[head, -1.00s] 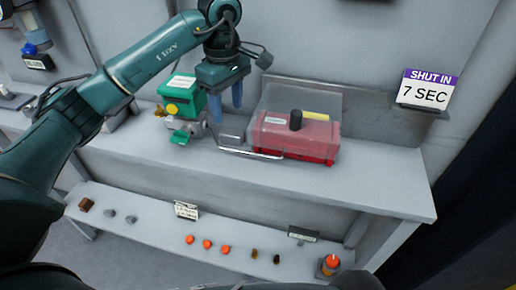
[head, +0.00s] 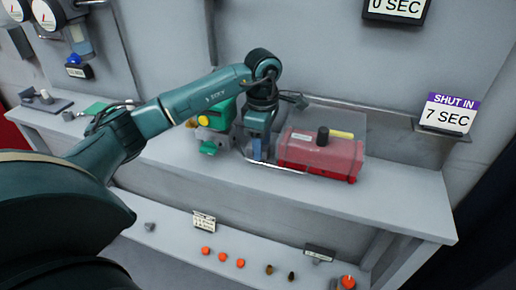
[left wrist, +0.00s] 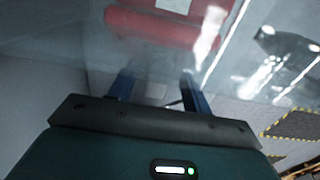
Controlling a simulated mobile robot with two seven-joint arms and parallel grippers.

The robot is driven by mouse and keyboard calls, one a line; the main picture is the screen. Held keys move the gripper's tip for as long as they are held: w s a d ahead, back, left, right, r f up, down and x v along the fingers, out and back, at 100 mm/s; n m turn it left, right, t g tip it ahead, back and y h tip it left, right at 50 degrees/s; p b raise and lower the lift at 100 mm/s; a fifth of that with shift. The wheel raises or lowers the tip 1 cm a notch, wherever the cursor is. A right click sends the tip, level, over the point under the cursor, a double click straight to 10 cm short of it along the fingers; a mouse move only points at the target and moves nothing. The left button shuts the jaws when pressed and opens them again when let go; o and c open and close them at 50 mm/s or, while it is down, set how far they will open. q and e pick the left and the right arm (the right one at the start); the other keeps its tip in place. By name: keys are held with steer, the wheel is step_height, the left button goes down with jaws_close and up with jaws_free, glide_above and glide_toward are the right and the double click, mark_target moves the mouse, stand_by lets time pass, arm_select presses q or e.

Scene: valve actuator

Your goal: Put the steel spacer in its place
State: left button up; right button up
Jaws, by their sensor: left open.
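My left gripper (head: 258,152) points down between the green valve unit (head: 215,120) and the red actuator (head: 322,153) on the bench. In the left wrist view the two blue fingers of the gripper (left wrist: 156,88) are apart, with nothing clearly visible between them. The red actuator (left wrist: 165,28) lies beyond the fingers there, seen through a hazy clear surface. A small grey metal piece (head: 150,227) stands on the lower shelf; I cannot tell if it is the steel spacer. My arm covers the shelf left of it. My right gripper is not in view.
A clear cover (head: 345,120) stands around the red actuator, with a metal rod along its front. The lower shelf (head: 180,222) holds several orange caps, two dark small parts and label cards. A "7 SEC" sign (head: 449,113) stands at right. The bench's right end (head: 410,205) is clear.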

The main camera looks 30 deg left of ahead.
arm_select(q)
steer(key=shift+f, duration=0.15)
jaws_close()
stand_by(0.4)
